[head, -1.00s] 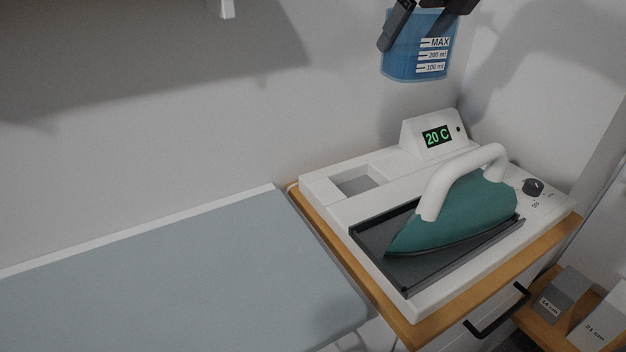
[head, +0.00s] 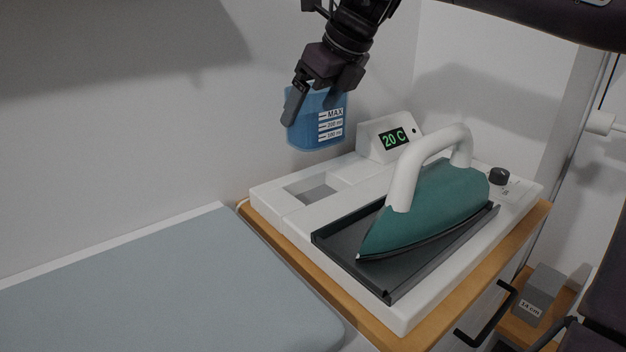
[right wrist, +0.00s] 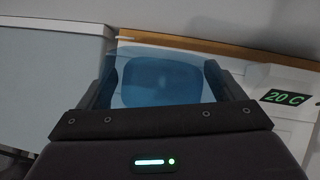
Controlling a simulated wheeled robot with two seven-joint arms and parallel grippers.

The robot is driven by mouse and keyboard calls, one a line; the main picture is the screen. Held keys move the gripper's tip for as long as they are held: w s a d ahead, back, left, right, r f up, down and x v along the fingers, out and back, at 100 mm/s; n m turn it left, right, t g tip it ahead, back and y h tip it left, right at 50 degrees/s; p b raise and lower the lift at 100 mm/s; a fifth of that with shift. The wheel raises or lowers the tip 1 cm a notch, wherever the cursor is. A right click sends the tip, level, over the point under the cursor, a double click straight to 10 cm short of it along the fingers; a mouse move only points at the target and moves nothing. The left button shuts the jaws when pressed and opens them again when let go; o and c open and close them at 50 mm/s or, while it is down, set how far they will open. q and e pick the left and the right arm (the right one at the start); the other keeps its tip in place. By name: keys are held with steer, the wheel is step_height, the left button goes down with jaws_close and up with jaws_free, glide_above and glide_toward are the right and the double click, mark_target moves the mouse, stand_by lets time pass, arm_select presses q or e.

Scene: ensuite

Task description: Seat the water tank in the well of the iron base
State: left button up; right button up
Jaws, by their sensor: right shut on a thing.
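The blue translucent water tank (head: 306,133), with MAX and ml marks, hangs upright in the air in the head view. My right gripper (head: 318,98) is shut on its upper part. In the right wrist view the tank (right wrist: 158,80) fills the space between the two fingers. The white iron base (head: 268,198) stands below. Its rectangular well (head: 313,190) is empty and lies below the tank, near the base's back left corner. The tank is apart from the base. My left gripper is not in view.
A teal iron (head: 425,210) with a white handle rests on the dark tray at the base's front. A raised display (head: 393,138) reading 20 C stands right of the tank. A grey ironing board (head: 150,285) lies left; the wall is behind.

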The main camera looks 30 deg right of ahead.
mark_target(313, 145)
step_height(313, 145, down, 7)
steer(key=shift+f+b, duration=0.2)
steer(key=shift+b, duration=0.7)
step_height(313, 145, down, 4)
steer(key=shift+r+b, duration=0.1)
steer(key=shift+b, duration=0.55)
steer(key=shift+f, duration=0.25)
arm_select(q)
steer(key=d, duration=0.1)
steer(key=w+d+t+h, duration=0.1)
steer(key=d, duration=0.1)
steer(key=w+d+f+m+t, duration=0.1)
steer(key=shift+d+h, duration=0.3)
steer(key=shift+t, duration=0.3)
arm_select(e)
steer(key=shift+f, duration=0.1)
steer(key=o, duration=1)
steer(key=shift+c, duration=0.2)
